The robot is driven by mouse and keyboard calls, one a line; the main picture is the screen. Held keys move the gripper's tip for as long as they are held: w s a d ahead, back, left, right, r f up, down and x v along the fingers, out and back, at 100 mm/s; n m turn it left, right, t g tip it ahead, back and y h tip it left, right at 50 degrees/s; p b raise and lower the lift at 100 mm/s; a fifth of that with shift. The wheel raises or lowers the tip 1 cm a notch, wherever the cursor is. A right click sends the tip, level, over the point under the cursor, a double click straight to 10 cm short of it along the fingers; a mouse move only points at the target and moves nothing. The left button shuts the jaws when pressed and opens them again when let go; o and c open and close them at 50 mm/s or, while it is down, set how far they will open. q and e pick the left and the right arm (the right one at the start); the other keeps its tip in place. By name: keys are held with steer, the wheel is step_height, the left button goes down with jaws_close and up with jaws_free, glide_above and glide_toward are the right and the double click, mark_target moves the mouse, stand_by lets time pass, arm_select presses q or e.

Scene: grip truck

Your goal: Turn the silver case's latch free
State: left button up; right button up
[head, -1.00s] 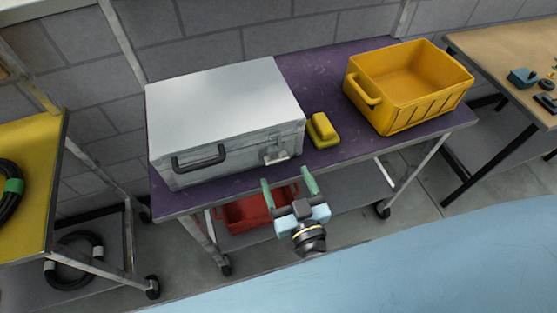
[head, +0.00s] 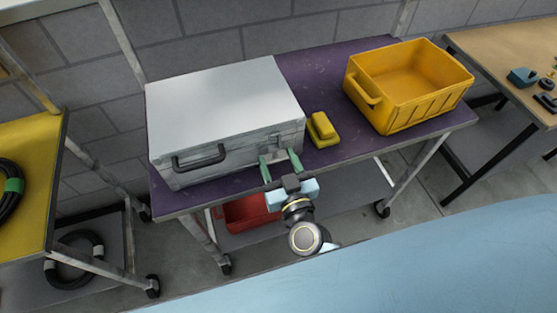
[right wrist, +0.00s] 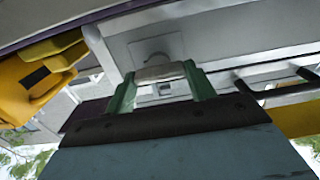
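The silver case (head: 225,100) lies closed on the purple cart top, with a black handle (head: 198,157) on its front. Its latch is on the front face, right of the handle. My right gripper (head: 278,156) is at the latch and largely hides it in the head view. In the right wrist view the latch (right wrist: 160,73) is a pale wide tab below a square plate. The green fingers of my right gripper (right wrist: 160,88) stand at both ends of the tab and appear to touch it. My left gripper is not in view.
A yellow block-shaped object (head: 322,130) sits just right of the case. A yellow crate (head: 408,88) stands at the cart's right end. A red bin (head: 248,212) is on the lower shelf. A yellow cart (head: 35,200) stands left and a wooden table (head: 500,55) right.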

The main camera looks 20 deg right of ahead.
steer(key=shift+c, duration=0.9)
steer(key=shift+m, duration=0.3)
steer(key=m+p, duration=0.1)
steer(key=m, duration=0.2)
steer(key=shift+m, duration=0.3)
steer(key=m, duration=0.4)
steer(key=shift+d+m, duration=0.15)
steer(key=shift+m, duration=0.15)
steer(key=m, duration=0.4)
steer(key=shift+f+m, duration=0.15)
steer(key=shift+m, duration=0.15)
steer(key=shift+m+b, duration=0.35)
steer(key=shift+m, duration=1.85)
steer(key=o, duration=1)
